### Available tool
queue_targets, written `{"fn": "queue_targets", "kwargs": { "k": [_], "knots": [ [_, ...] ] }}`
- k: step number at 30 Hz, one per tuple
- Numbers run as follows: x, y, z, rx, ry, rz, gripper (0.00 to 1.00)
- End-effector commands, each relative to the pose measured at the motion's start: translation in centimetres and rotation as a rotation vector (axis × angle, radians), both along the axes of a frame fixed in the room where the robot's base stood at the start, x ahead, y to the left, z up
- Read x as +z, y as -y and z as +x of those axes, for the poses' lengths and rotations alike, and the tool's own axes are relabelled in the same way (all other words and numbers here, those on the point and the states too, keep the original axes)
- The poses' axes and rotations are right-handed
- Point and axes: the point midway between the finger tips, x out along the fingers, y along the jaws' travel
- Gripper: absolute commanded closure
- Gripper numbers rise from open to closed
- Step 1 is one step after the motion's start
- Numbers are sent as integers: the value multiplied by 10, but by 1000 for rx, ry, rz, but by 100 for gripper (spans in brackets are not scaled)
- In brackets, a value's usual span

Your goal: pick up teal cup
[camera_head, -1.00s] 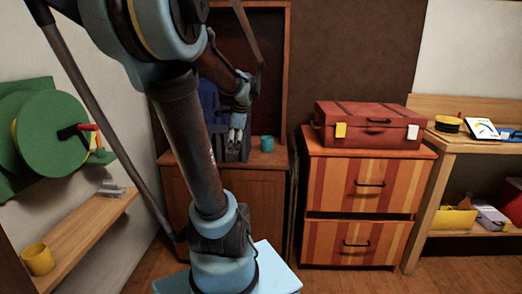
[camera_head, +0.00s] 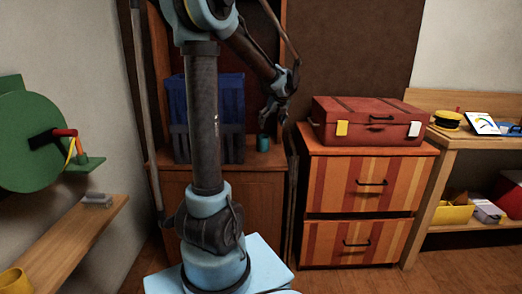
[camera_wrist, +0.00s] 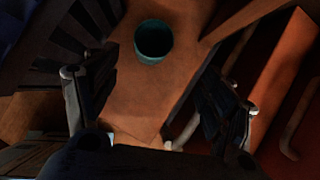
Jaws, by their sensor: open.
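The teal cup (camera_head: 263,142) stands on the wooden cabinet top, right of the blue crate. In the wrist view the cup (camera_wrist: 153,50) stands upright on the wood at upper middle, its dark inside showing. My gripper (camera_head: 273,116) is above and slightly right of the cup in the head view, pointing down. In the wrist view my gripper (camera_wrist: 160,90) has its two fingers wide apart with nothing between them, and the cup lies ahead of the gap, apart from both fingers.
A dark blue slatted crate (camera_head: 180,112) is close left of the cup. A red case (camera_head: 365,122) sits on striped drawers (camera_head: 335,190) at the right. The cabinet (camera_head: 262,190) has a narrow top with upright panels at its back and sides.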

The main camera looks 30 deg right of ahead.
Motion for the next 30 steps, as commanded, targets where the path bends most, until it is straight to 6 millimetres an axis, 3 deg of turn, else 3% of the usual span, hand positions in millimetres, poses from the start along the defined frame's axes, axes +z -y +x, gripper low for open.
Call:
{"fn": "queue_targets", "kwargs": {
  "k": [12, 23, 30],
  "knots": [
    [-56, 0, 39, 11, -1, -2, 24],
    [-73, 0, 50, 11, 0, -2, 24],
    [-94, -4, 69, 11, 0, -2, 24]
  ]
}}
